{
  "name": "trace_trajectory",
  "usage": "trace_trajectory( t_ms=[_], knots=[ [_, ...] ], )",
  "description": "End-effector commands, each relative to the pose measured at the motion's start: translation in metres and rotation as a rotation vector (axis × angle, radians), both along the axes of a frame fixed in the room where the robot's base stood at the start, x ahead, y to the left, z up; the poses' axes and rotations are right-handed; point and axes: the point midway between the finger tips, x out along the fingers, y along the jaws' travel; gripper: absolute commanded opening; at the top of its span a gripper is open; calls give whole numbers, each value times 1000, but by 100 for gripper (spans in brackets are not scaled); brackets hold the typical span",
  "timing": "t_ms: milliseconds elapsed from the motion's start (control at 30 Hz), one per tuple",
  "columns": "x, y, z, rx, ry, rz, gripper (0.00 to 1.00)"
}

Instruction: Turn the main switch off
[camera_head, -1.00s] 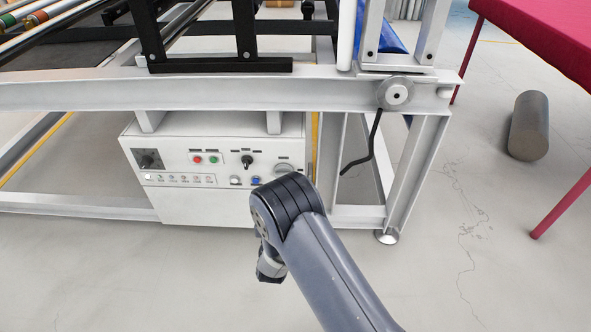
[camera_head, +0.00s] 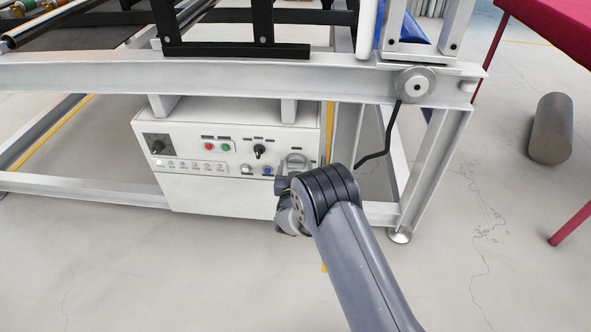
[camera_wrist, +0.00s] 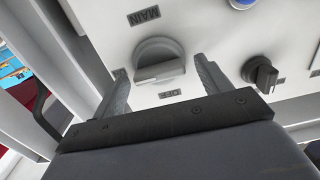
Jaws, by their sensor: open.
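The main switch is a round grey knob (camera_wrist: 158,60) with a raised bar handle. It shows in the wrist view between an upside-down MAIN label (camera_wrist: 143,16) and an upside-down OFF label (camera_wrist: 169,93). The bar lies nearly level across that picture. My gripper (camera_wrist: 160,66) is open, one finger on each side of the knob, with gaps in the picture; whether the tips reach it in depth I cannot tell. In the head view the knob (camera_head: 294,161) sits at the right of the white control box (camera_head: 225,194), just above my wrist; my fingers are hard to make out there.
A black rotary knob (camera_wrist: 261,74) is close to the right finger, and a blue button (camera_wrist: 241,3) is at the top edge. A white frame beam (camera_head: 200,76) runs above the box. A frame leg (camera_head: 433,165) and a black bent handle (camera_head: 381,150) stand to the right.

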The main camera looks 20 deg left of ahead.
Motion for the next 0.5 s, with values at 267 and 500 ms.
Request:
trace_trajectory(
  t_ms=[267,500],
  knots=[
    [0,0,0,0,0,0,59],
    [0,0,0,0,0,0,39]
  ],
)
